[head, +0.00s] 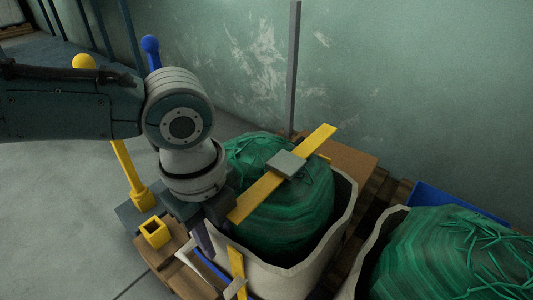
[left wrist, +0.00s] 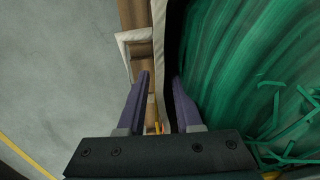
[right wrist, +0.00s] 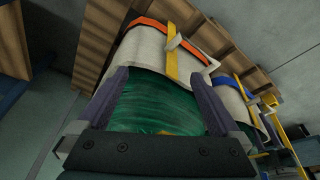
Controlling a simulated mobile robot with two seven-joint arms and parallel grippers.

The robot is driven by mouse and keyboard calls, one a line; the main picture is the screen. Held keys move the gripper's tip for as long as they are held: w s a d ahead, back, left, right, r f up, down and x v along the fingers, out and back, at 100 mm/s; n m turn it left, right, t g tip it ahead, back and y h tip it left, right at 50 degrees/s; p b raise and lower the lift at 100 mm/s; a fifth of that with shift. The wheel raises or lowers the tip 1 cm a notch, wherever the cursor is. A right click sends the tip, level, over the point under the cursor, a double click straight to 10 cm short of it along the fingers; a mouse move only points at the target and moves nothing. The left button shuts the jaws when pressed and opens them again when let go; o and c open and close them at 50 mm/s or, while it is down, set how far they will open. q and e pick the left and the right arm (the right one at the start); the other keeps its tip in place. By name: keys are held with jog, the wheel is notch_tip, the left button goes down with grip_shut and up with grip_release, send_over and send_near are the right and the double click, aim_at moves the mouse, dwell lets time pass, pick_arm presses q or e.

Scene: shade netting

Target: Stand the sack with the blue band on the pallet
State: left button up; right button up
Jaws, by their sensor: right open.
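The sack with the blue band (head: 283,278) is cream, full of green netting (head: 285,215); its blue band (head: 210,268) shows low on its left side. It looks upright, its base hidden. My left gripper (left wrist: 161,78) is at this sack's left rim (left wrist: 159,30), one finger on each side of the wall; the gap is narrow, and I cannot tell whether they grip it. The sack also shows in the right wrist view (right wrist: 233,99). My right gripper (right wrist: 160,80) is open over a second sack (right wrist: 150,48) with an orange band. The wooden pallet (right wrist: 110,25) shows beside both sacks.
The second sack's green netting (head: 450,255) stands close on the right. A yellow strap (head: 318,140) with a grey plate (head: 286,163) crosses above the first sack. A yellow post (head: 128,165) stands at left. A wall (head: 400,80) closes the back; grey floor (head: 50,220) is clear at left.

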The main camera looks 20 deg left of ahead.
pick_arm(q)
notch_tip(320, 180, up, 12)
jog(key=p, duration=0.9)
jog(key=s+d+r+n+t+h, duration=0.2)
jog(key=s+d+r+n+h, duration=0.15)
jog(key=s+d+n, duration=0.65)
jog(key=s+a+r+n+t+y, duration=0.1)
jog(key=s+a+n+y, duration=0.2)
jog(key=a+n, duration=0.7)
jog(key=shift+s+a, duration=1.2)
jog(key=shift+s, duration=0.05)
jog(key=shift+y, duration=0.25)
